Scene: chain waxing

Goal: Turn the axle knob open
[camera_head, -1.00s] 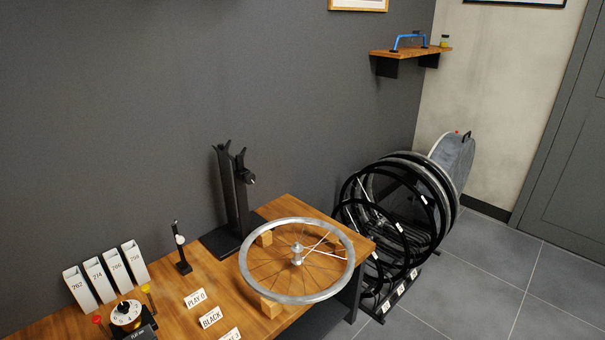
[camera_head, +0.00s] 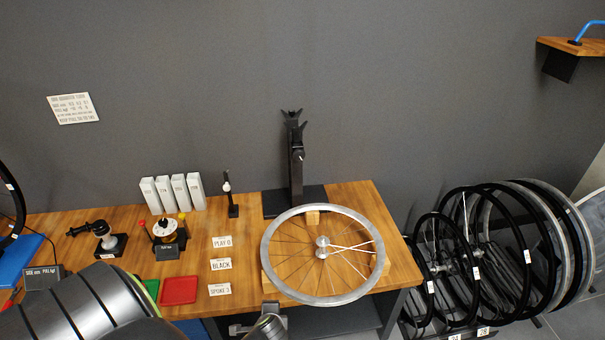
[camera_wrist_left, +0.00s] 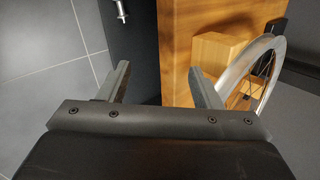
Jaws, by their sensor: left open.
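A black truing stand (camera_head: 296,165) stands upright at the back of the wooden bench, against the wall. A small pale-tipped knob (camera_head: 301,157) shows on its post; I cannot tell whether it is open or closed. A spoked silver wheel (camera_head: 270,245) lies flat on blocks in front of the stand, apart from it. My left arm comes in at the bottom left of the head view. In the left wrist view my left gripper (camera_wrist_left: 158,70) is open and empty, with a wooden block (camera_wrist_left: 222,60) and the wheel rim (camera_wrist_left: 262,75) beyond its right finger. My right gripper is not seen.
Label cards (camera_head: 221,264), a red tray (camera_head: 178,290), a dial device (camera_head: 168,232) and white boxes (camera_head: 179,190) occupy the bench's left part. Black wheels (camera_head: 440,265) stand in a floor rack at right. A wall shelf (camera_head: 572,48) is at upper right.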

